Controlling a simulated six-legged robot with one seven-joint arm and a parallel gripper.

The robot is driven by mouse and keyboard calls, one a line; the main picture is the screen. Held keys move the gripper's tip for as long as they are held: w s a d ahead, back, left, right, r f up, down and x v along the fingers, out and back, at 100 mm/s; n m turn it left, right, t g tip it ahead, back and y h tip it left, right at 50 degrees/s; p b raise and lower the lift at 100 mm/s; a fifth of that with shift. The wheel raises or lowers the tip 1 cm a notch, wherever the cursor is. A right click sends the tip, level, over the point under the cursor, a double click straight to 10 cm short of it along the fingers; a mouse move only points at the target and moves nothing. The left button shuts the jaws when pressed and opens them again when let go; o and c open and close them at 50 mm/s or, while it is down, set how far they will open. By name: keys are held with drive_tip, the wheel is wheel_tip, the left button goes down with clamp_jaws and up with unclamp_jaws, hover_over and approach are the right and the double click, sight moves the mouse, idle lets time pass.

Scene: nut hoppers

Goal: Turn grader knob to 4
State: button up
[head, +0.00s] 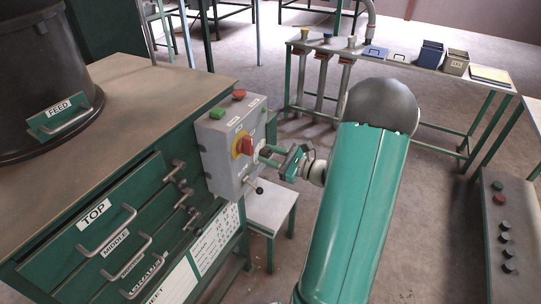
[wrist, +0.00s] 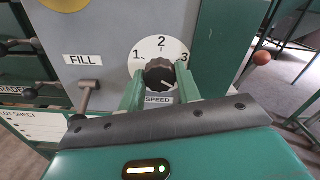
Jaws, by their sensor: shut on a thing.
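The 1 is upper left, the 2 at top, the 3 at right; no 4 can be seen, and the lower dial is partly hidden. My gripper (wrist: 159,70) has one green finger on each side of the knob and is shut on it. A small pale mark shows low on the knob, but I cannot tell its setting. In the head view, my gripper (head: 267,153) reaches the front of the grey control box (head: 217,160).
The box carries a red switch (head: 244,146) on yellow, a green button (head: 217,113) and a red button (head: 239,94). A FILL lever (wrist: 88,92) stands left of the knob. A drawer cabinet (head: 101,215) is at left, a white stool (head: 270,208) below.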

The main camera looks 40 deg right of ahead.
idle(0.4)
drive_tip(key=o, duration=0.7)
drive_tip(key=v, duration=1.4)
drive_tip(key=shift+w, duration=0.1)
